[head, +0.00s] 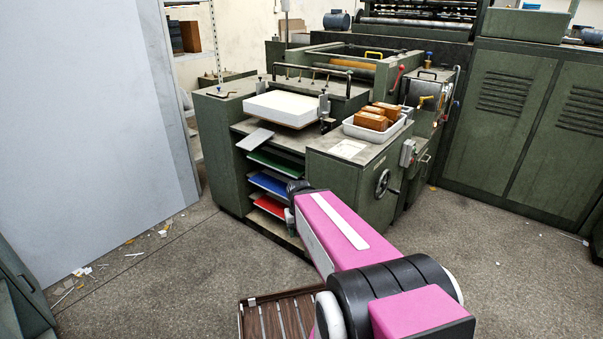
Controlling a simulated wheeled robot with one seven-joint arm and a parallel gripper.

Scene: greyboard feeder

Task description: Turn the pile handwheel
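A small dark handwheel (382,184) with a light rim and a side handle is mounted on the right-hand face of the green feeder cabinet. A pile of white board (285,106) lies on top of the feeder to the left. My pink arm reaches forward from the lower right, and its dark far end is in front of the coloured shelves, left of the handwheel and apart from it. My gripper (290,213) is mostly hidden at that end, so its fingers cannot be made out. Nothing visible touches the handwheel.
A white tray (348,128) with brown blocks stands on the cabinet above the handwheel. Shelves hold green (277,163), blue (270,184) and red (268,206) sheets. A slatted wooden piece (262,318) is low in front.

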